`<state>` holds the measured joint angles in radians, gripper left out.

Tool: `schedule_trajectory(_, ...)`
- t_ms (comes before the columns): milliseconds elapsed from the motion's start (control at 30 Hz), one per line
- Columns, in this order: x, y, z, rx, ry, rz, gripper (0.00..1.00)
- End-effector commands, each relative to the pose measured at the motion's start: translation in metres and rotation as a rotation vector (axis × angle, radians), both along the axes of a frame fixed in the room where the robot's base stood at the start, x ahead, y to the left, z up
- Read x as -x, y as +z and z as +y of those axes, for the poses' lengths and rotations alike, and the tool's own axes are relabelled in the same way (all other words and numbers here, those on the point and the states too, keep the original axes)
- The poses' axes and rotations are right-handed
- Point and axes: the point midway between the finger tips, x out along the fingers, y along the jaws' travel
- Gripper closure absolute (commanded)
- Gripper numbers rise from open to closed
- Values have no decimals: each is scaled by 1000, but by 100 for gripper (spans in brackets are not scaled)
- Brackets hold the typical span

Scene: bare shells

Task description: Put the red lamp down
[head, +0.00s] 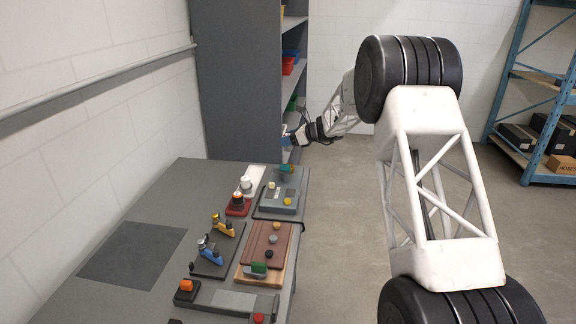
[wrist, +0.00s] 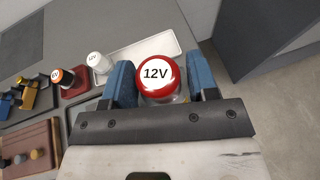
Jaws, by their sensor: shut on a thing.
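The red lamp (wrist: 155,80) has a round red cap with a white disc marked 12V and a clear body below. It sits between the two blue fingers of my gripper (wrist: 162,78), which is shut on it. In the head view my gripper (head: 287,138) is beyond the far end of the table, in front of the grey shelf unit. The lamp cannot be made out there. Whether anything touches the lamp's underside is hidden in the wrist view.
On the grey table (head: 150,215), a white tray (head: 256,174) lies at the far end, near a white-topped lamp (head: 246,182) and an orange-and-black lamp (head: 238,198) on a red base. Panels with knobs and levers fill the right side. A dark mat (head: 130,255) lies bare at left.

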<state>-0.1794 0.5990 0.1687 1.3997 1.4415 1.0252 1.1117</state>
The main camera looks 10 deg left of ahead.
Motion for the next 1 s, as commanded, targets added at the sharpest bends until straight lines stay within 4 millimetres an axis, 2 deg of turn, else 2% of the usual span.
schedule_trajectory(300,0,-42,0,0,1,1,70)
schedule_trajectory(400,0,-50,0,0,0,0,70)
schedule_trajectory(833,0,-55,0,0,0,0,70)
schedule_trajectory(1000,0,-69,0,0,-1,2,70)
